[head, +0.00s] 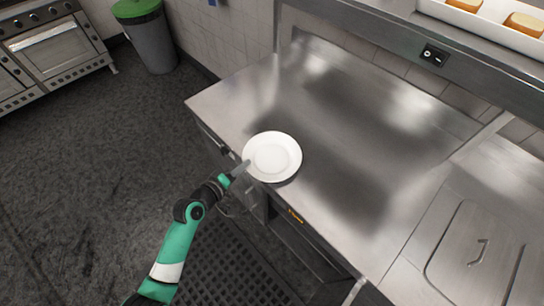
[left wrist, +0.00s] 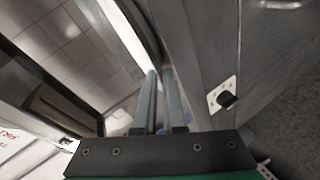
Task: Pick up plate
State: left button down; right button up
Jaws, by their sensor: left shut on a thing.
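A round white plate (head: 275,156) is at the front edge of the steel counter in the head view, its near rim reaching past that edge. I cannot tell whether it rests on the counter or is raised slightly. My left gripper (head: 244,167) is at the plate's near left rim, shut on it. In the left wrist view, the two narrow fingers (left wrist: 160,100) stand close together. The grip on the rim is hard to make out there. My right gripper is not in view.
The steel counter (head: 360,115) is clear to the right of and behind the plate. A lidded panel with a handle (head: 478,252) is at the lower right. A shelf above holds a white tray (head: 480,22) with bread. A green-lidded bin (head: 150,40) and an oven (head: 55,50) stand far left.

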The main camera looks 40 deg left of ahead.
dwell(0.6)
pick_arm(q)
jog(key=s+d+r+p, duration=0.7)
jog(key=s+r, duration=0.4)
jog(key=r, duration=0.2)
jog(key=shift+d+p, duration=0.35)
jog(key=shift+d, duration=0.5)
